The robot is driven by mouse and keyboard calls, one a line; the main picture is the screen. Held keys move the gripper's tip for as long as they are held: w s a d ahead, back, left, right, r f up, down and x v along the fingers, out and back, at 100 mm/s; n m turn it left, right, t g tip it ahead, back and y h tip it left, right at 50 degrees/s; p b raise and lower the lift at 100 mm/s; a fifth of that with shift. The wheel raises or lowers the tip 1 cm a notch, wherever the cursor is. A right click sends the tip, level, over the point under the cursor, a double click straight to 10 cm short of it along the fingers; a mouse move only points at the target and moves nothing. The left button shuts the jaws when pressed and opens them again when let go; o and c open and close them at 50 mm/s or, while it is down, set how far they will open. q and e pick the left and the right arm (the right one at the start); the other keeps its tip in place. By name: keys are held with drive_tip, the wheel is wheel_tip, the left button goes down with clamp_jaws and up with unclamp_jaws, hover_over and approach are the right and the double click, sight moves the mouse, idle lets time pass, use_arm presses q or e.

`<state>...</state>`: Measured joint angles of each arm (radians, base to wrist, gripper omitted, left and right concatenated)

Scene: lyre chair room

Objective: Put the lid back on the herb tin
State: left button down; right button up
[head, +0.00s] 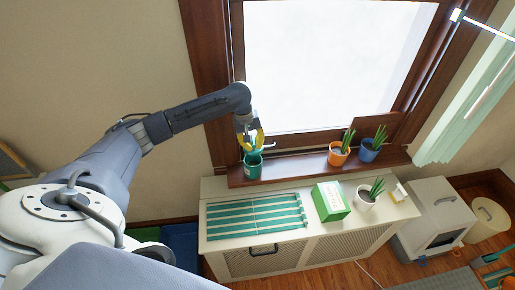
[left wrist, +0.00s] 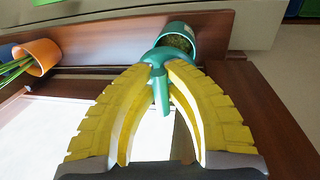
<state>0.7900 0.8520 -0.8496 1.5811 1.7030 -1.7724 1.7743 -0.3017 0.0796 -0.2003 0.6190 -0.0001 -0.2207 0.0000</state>
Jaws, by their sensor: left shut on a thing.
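The teal herb tin (head: 253,170) stands at the left end of the wooden window sill. In the left wrist view the tin (left wrist: 194,31) is open at the top and greenish-brown herbs show inside. My left gripper (head: 252,139) has yellow fingers and is above the tin. In the left wrist view its fingertips (left wrist: 161,68) are shut on a teal lid (left wrist: 157,57). The lid is at the tin's mouth and tilted against it in the picture; whether they touch I cannot tell. The fingers partly hide the lid. My right gripper is not in view.
An orange pot (head: 337,157) and a blue pot (head: 369,155) with plants stand farther right on the sill (head: 300,170). Below, a cabinet (head: 219,189) bears a teal striped mat (head: 257,218), a green box (head: 331,202) and a white plant pot (head: 364,201). The window is behind the sill.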

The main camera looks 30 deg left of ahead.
use_arm(q)
drive_tip(key=shift+s+a+f, duration=0.1)
drive_tip(key=shift+s+f, duration=0.05)
drive_tip(key=shift+f, duration=2.95)
drive_tip(key=shift+f, duration=0.25)
idle(0.3)
drive_tip(key=c, duration=0.8)
unclamp_jaws()
drive_tip(key=shift+r, duration=3.45)
